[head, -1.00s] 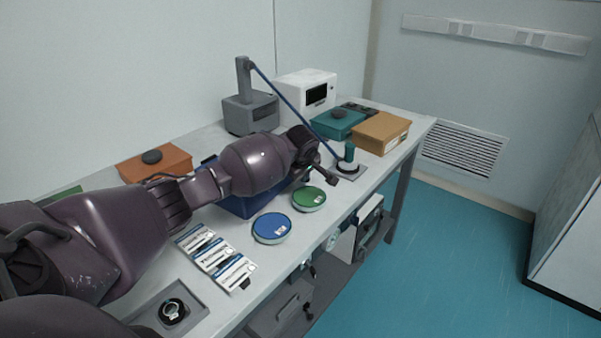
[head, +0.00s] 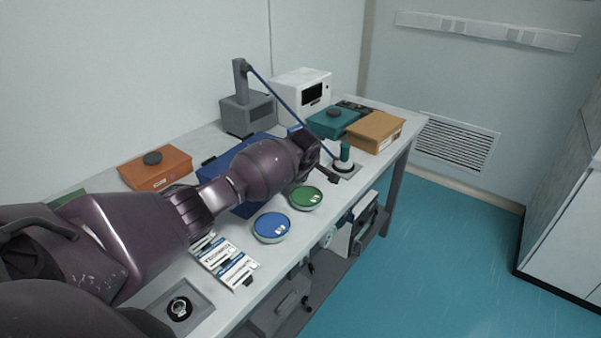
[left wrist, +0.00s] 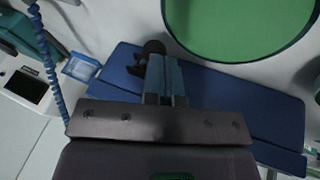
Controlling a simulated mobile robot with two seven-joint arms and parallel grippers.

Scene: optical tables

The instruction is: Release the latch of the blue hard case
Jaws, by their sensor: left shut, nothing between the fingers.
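The blue hard case (head: 222,155) lies on the bench, partly hidden behind my left arm. In the left wrist view, the case (left wrist: 235,95) stretches behind the fingers. My left gripper (head: 328,174) is over the bench near the case's right end, close to the green round dish. It also shows in the left wrist view (left wrist: 163,68), with its fingers together and nothing visibly held. A small dark knob-like shape sits by the fingertips; I cannot tell whether it is the latch. Contact with the case cannot be told. My right gripper is not in view.
A green dish (head: 305,198) and a blue dish (head: 271,227) stand in front of the case. An orange box (head: 165,172) is left of it. A round-based stand (head: 344,164) with a green top is right of my gripper. Labelled slide boxes (head: 226,262) lie near the front.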

